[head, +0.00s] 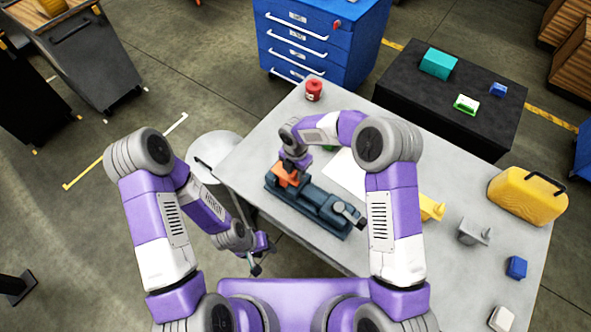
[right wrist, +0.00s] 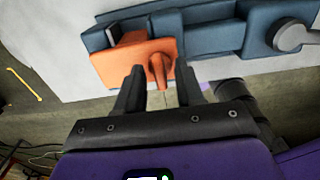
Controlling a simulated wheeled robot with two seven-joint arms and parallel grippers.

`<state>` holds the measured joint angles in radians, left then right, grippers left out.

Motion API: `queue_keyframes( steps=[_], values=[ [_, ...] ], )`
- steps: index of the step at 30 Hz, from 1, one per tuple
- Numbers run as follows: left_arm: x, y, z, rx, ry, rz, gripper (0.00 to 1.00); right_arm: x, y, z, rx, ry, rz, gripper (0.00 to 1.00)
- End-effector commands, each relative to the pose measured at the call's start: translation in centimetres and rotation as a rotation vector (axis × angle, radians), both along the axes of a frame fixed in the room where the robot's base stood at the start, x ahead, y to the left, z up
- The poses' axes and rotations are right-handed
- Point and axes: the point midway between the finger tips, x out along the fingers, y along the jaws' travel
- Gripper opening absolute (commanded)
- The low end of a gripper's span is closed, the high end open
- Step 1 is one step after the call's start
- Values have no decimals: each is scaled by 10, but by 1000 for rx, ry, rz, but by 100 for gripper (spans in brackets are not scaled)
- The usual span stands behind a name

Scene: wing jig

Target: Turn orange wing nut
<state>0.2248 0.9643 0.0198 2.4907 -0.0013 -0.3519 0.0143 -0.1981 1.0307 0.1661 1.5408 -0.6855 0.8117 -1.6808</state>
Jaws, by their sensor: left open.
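The blue-grey jig (head: 318,205) lies on the grey table with an orange block (head: 280,178) at its left end. In the right wrist view the orange block (right wrist: 115,65) carries an orange wing nut (right wrist: 157,68) that sticks out toward my gripper. My right gripper (right wrist: 160,78) is open, its fingers on either side of the wing nut with gaps visible. In the head view my right gripper (head: 291,168) is over the orange block and hides part of it. My left gripper (head: 258,264) is open and empty, low beside the table's near edge.
A red can (head: 313,90) stands at the table's far corner. White paper (head: 346,172) lies behind the jig. A yellow case (head: 527,196), grey bracket (head: 474,231), blue block (head: 516,267) and yellow part (head: 431,207) occupy the right side.

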Motion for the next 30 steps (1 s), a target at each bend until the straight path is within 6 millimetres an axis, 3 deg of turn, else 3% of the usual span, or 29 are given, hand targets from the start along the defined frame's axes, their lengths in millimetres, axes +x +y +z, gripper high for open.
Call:
queue_keyframes(
  steps=[1,7,20,30],
  values=[
    [0,0,0,0,0,0,43,0,0,0,0,0,0,29],
    [0,0,0,0,0,0,43,0,0,0,0,0,0,0],
    [0,0,-4,0,0,0,43,0,0,0,1,-1,-47,0],
    [0,0,-21,0,0,0,43,0,0,-1,0,-2,-279,0]
  ],
)
